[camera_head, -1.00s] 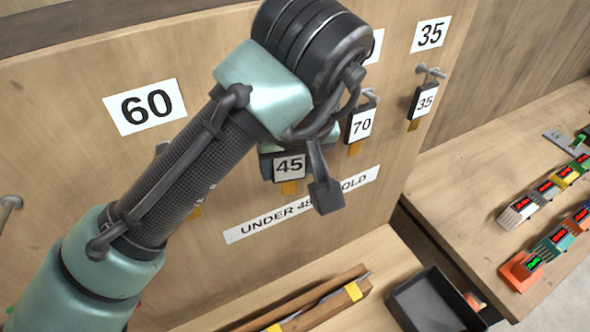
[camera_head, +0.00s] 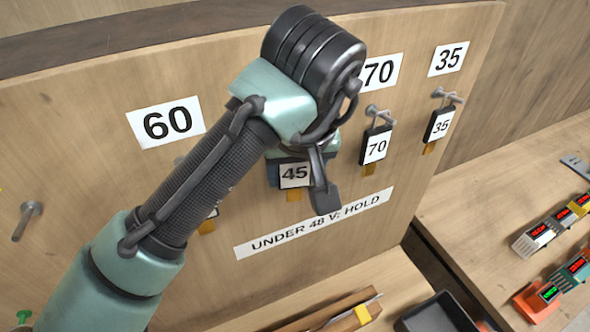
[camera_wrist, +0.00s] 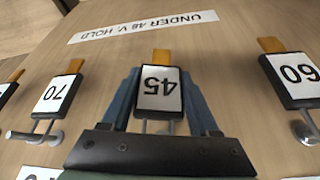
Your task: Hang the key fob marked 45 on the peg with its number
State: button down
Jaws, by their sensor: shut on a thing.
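The key fob marked 45 (camera_head: 295,175) is black with a white number face and an orange tab. It hangs upright in front of the board, with its tab down. My gripper (camera_wrist: 160,95) is shut on it, with a blue finger at each side in the wrist view, where the fob (camera_wrist: 160,88) appears upside down. A grey peg (camera_wrist: 155,127) shows partly behind the fob's top edge there. I cannot tell whether the fob's loop is around it. Any number sign above that peg is hidden by my arm in the head view.
Fobs 70 (camera_head: 376,146) and 35 (camera_head: 438,126) hang on neighbouring pegs under matching signs. Fob 60 (camera_wrist: 293,78) hangs close by in the wrist view. An empty peg (camera_head: 27,220) is far left. An "UNDER 48 V: HOLD" strip (camera_head: 315,223) lies below; a dark tray (camera_head: 440,315) stands at bottom.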

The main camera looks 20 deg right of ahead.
jog(key=shift+c, duration=0.3)
grip_release()
jog(key=shift+r, duration=0.1)
